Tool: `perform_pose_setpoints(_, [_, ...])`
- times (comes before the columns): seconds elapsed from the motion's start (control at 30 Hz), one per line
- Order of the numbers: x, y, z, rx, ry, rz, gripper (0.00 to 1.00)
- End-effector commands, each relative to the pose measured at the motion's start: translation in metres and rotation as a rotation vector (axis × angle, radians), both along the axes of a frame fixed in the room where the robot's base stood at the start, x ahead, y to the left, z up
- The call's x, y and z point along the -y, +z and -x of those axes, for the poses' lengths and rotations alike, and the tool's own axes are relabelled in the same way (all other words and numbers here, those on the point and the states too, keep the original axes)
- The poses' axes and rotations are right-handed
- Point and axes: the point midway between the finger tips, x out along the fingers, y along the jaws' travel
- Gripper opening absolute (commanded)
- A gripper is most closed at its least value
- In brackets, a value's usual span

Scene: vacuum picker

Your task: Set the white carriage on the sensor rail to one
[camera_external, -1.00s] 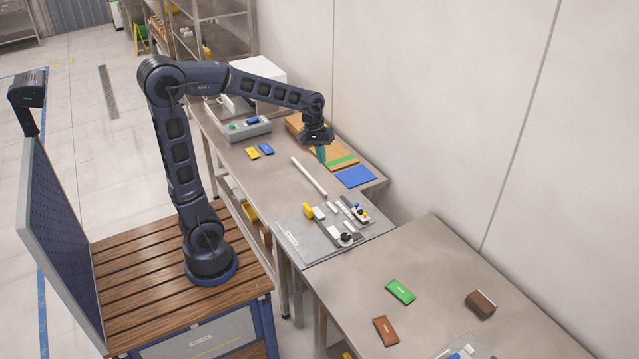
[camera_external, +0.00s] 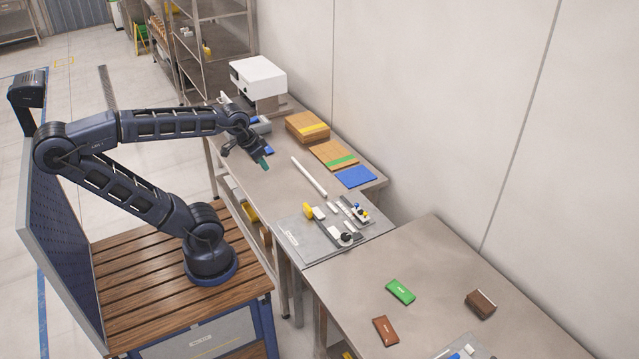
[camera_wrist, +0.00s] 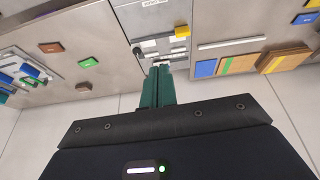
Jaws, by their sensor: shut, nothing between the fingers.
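A grey panel (camera_external: 290,239) lies on the bench and carries slim rails and small parts. A small white block (camera_external: 319,213) sits at the left end of a dark rail, beside a yellow block (camera_external: 308,211). It may be the white carriage, but scale marks are too small to read. The panel also shows in the wrist view (camera_wrist: 150,20), with the yellow block (camera_wrist: 182,32) on it. My gripper (camera_external: 265,164) has green fingers, is shut and empty, and is above the bench, well up and left of the panel. Its fingers also show in the wrist view (camera_wrist: 160,70).
A black knob (camera_external: 346,238) stands on the panel's near right side. A blue sheet (camera_external: 356,176) and brown boards (camera_external: 307,127) lie along the wall. Green (camera_external: 400,291) and brown (camera_external: 385,331) pieces lie on the nearer table.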

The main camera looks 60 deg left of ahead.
Motion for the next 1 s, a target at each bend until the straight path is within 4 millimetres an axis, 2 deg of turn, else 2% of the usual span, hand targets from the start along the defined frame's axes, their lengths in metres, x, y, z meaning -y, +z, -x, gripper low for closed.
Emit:
perform_pose_setpoints(0.17, [-0.001, -0.002, 0.009, 0.013, -0.03, -0.024, 0.0])
perform_pose_setpoints(0.33, [-0.002, 0.001, -0.008, -0.014, -0.076, -0.056, 0.0])
perform_pose_setpoints(0.67, [0.0, 0.006, -0.081, -0.121, -0.263, -0.171, 0.0])
perform_pose_setpoints(1.0, [0.009, -0.01, -0.162, -0.235, -0.472, -0.276, 0.0])
